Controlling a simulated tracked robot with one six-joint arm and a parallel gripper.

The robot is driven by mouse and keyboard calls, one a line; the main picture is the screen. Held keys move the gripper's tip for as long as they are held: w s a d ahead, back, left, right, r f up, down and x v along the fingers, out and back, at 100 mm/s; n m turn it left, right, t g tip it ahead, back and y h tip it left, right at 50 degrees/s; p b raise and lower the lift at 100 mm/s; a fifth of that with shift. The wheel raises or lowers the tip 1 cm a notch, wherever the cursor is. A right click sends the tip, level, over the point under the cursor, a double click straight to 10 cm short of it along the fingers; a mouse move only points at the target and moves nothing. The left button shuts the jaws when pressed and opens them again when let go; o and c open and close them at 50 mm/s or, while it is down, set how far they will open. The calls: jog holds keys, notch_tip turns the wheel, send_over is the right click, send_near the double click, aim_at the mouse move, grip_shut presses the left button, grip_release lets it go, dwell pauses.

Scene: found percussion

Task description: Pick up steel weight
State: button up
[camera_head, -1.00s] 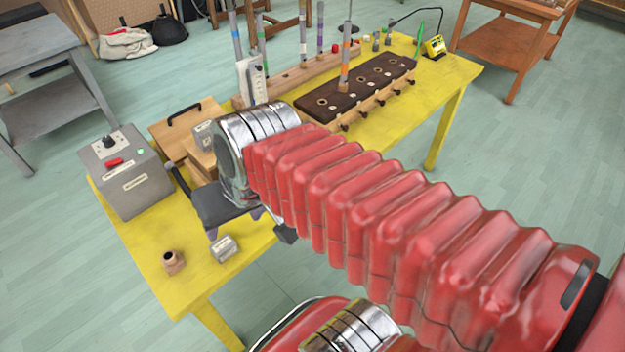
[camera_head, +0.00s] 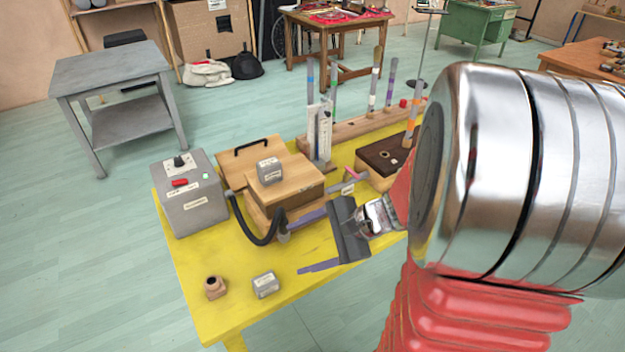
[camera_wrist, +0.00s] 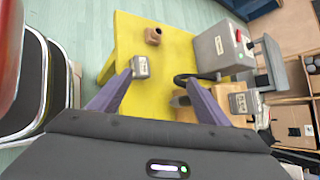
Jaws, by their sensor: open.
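Two small grey metal blocks with pale labels are in view; I cannot read which one is the steel weight. One grey block (camera_head: 265,285) sits on the yellow table near its front edge, and in the wrist view it (camera_wrist: 141,67) shows beside a fingertip. The other grey block (camera_head: 269,170) rests on top of the wooden box, and also shows at the right in the wrist view (camera_wrist: 238,103). My gripper (camera_head: 295,249) is open and empty, its purple fingers apart. In the head view it is right of the table block and in front of the wooden box.
A grey control box (camera_head: 189,200) with a red switch stands at the table's left, its black cable looping beside the wooden box (camera_head: 290,189). A small brown holed block (camera_head: 215,287) sits left of the front grey block. The yellow table (camera_head: 240,318) is bare around them.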

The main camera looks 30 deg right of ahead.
jog(key=s+d+f+m+t+h, duration=0.1)
jog(key=d+f+m+t+h, duration=0.2)
jog(key=d+f+m, duration=0.2)
jog(key=s+d+f+m+t+h, duration=0.1)
jog(key=d+f+m+t+h, duration=0.3)
jog(key=d+m, duration=0.8)
jog(key=d+f, duration=0.1)
jog(key=d, duration=0.6)
jog(key=shift+s+f, duration=0.2)
jog(key=shift+s, duration=0.15)
jog(key=x, duration=0.8)
jog(key=shift+w+a+f, duration=0.15)
jog(key=shift+w, duration=0.1)
jog(key=shift+x, duration=2.65)
